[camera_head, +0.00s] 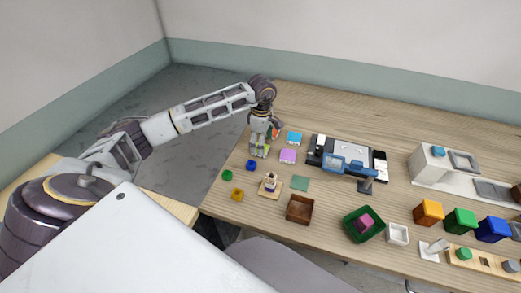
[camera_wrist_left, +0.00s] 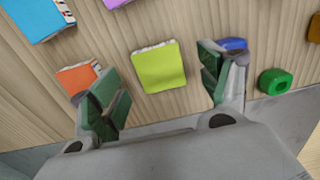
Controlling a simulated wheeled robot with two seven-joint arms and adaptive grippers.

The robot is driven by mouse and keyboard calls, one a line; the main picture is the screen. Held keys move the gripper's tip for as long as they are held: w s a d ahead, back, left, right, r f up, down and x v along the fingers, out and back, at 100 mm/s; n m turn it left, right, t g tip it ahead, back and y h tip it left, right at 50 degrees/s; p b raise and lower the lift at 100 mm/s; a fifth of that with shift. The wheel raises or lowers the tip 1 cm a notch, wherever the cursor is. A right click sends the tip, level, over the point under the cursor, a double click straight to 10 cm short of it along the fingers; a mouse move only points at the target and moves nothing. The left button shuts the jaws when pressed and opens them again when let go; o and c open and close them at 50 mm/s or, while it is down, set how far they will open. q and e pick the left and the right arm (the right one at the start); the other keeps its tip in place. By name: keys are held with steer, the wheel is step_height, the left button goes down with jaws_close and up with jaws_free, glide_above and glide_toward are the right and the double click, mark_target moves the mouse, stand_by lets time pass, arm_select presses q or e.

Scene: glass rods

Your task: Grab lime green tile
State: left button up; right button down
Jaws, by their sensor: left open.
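The lime green tile (camera_wrist_left: 159,68) lies flat on the wooden table, in the middle of the left wrist view. In the head view only a little of it shows (camera_head: 253,152), mostly hidden by my left gripper (camera_head: 260,150). My left gripper (camera_wrist_left: 162,72) is open and empty. Its two fingers stand on either side of the tile, with a gap to each edge. I cannot tell how high the fingertips are above the table. My right gripper is not in view.
An orange tile (camera_wrist_left: 77,78) lies close by the left-hand finger, partly hidden. Cyan (camera_head: 294,138) and purple (camera_head: 288,157) tiles lie to the right in the head view.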

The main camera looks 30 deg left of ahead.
arm_select(q)
step_height(320, 180, down, 3)
steer(key=shift+w+r, duration=0.1)
steer(key=shift+r, duration=0.1)
steer(key=shift+f, duration=0.15)
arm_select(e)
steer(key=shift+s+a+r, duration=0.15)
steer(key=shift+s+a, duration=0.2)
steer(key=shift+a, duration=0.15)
arm_select(q)
steer(key=c, duration=1.2)
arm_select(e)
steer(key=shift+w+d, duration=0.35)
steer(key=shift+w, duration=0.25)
